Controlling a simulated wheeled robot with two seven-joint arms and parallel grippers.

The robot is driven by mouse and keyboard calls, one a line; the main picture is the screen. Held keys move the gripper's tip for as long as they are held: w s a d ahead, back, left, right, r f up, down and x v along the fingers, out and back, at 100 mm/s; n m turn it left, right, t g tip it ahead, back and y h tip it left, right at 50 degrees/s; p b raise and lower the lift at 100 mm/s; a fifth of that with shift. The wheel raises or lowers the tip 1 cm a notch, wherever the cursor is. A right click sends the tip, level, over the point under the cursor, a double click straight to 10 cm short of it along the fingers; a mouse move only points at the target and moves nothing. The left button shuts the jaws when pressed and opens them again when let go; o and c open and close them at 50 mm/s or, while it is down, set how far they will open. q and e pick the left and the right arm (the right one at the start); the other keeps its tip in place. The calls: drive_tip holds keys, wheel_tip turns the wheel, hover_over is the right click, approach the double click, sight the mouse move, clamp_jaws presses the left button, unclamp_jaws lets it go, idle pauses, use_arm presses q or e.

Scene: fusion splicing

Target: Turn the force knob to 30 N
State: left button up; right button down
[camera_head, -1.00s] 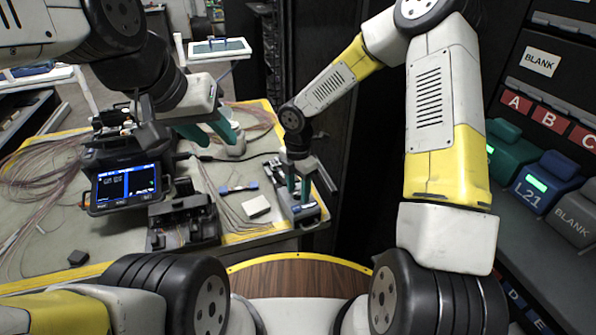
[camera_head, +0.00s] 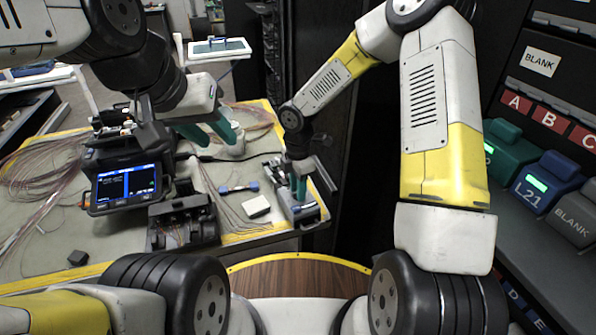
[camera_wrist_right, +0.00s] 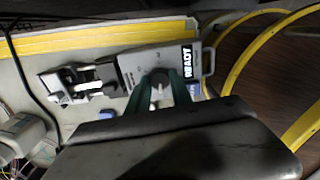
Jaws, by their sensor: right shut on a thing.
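The tester (camera_head: 301,211) is a small grey device at the right edge of the bench. No force reading or knob scale is legible. My left gripper (camera_head: 217,138) has its green fingers apart near a white rounded object (camera_head: 236,149) and appears empty.
A fusion splicer with a lit blue screen (camera_head: 126,186) stands left on the bench. A black fixture (camera_head: 184,222) is in front of it. A white block (camera_head: 257,206) and a small blue-ended part (camera_head: 238,188) lie left of the tester. Thin fibres cover the bench's left side.

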drive_tip(key=m, duration=1.1)
drive_tip(key=shift+m, duration=0.4)
drive_tip(key=m, duration=1)
drive_tip(key=shift+w+m, duration=0.1)
drive_tip(key=shift+m, duration=0.3)
drive_tip(key=c, duration=1.1)
unclamp_jaws()
drive_tip(key=shift+c, duration=0.2)
